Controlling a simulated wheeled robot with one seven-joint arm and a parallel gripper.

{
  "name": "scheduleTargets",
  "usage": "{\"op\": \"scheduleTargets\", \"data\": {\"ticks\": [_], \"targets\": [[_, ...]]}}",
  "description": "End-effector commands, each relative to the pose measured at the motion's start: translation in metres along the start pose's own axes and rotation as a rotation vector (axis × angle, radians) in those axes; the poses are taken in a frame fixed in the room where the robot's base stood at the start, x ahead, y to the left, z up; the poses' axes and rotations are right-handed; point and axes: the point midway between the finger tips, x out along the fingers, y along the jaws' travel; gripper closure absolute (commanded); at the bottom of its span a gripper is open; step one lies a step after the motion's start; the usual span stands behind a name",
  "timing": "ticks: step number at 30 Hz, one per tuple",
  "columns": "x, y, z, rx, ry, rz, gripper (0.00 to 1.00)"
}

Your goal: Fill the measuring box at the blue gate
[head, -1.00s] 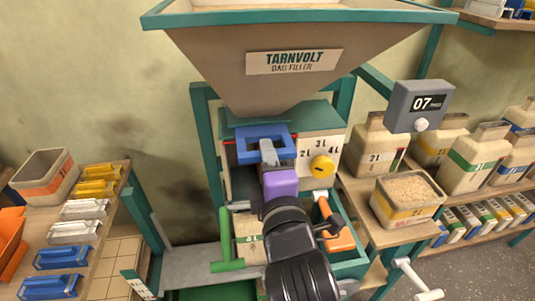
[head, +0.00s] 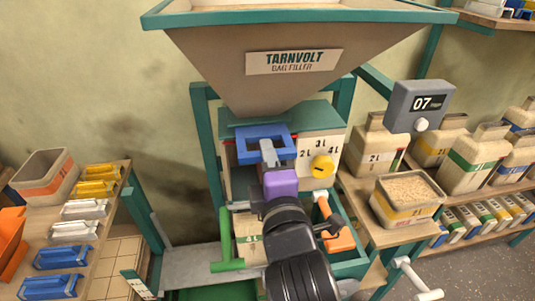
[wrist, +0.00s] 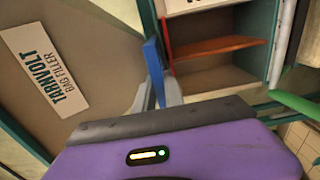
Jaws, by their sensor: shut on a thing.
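The blue gate (head: 247,133) is a frame-like blue handle under the hopper, at the upper left of the measuring box. My gripper (head: 268,156) is shut on it; in the wrist view my gripper (wrist: 158,92) has grey fingers on either side of the thin blue gate (wrist: 153,65). In the wrist view an open-sided beige compartment with an orange plate (wrist: 222,46) shows no grain. My purple wrist hides part of the box.
The Tarnvolt hopper (head: 270,75) stands above. A green handle (head: 228,266) and an orange one (head: 338,232) flank my arm below.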

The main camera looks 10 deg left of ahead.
Motion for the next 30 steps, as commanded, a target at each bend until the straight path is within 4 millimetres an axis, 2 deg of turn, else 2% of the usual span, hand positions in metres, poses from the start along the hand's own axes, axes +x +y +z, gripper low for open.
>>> {"op": "scheduleTargets", "data": {"ticks": [8, 19, 29, 30], "targets": [[-0.002, -0.002, 0.000, -0.001, 0.000, -0.004, 1.00], [-0.045, -0.002, 0.000, -0.001, 0.000, -0.007, 1.00], [-0.048, -0.002, 0.000, 0.000, -0.001, -0.006, 1.00], [-0.048, -0.002, 0.000, 0.000, -0.001, -0.005, 0.81]]}}
